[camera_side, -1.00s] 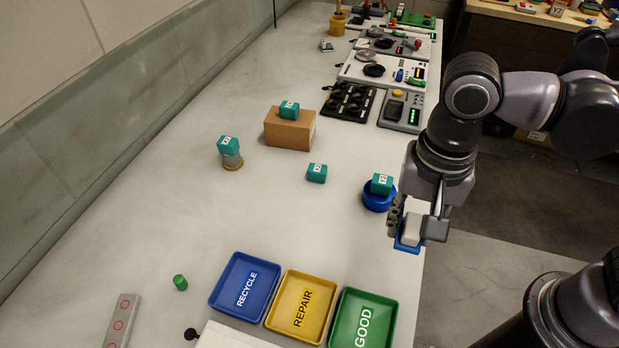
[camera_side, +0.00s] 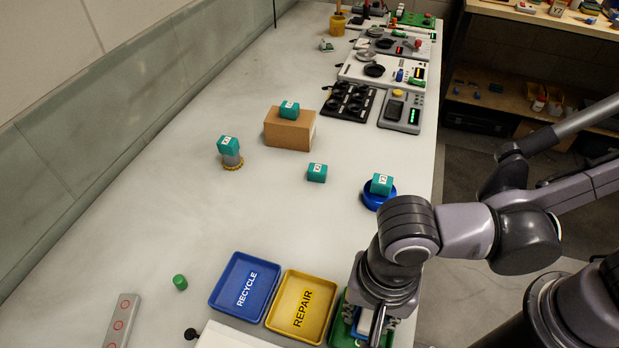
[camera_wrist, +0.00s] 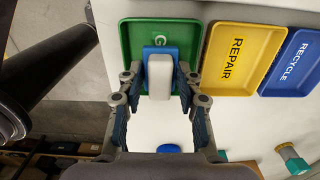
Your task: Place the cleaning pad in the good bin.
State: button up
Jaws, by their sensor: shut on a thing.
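The cleaning pad (camera_wrist: 159,76) is a white block with a blue layer, held between the fingers of my gripper (camera_wrist: 160,90) in the wrist view. In the side view the pad (camera_side: 364,321) shows only partly beside my gripper (camera_side: 369,325). The green good bin (camera_wrist: 130,35) lies behind the pad in the wrist view, and the pad covers most of its label. In the side view the good bin (camera_side: 338,333) is largely hidden by my gripper. I cannot tell whether the pad touches the bin floor.
The yellow repair bin (camera_side: 301,306) and blue recycle bin (camera_side: 244,286) stand to the left of the good bin. A teal block sits on a blue round holder (camera_side: 369,201) farther back. A small green cylinder (camera_side: 180,282) stands left of the bins.

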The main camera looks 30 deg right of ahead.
jog(key=shift+f, duration=1.3)
jog(key=shift+f, duration=0.15)
jog(key=o, duration=0.8)
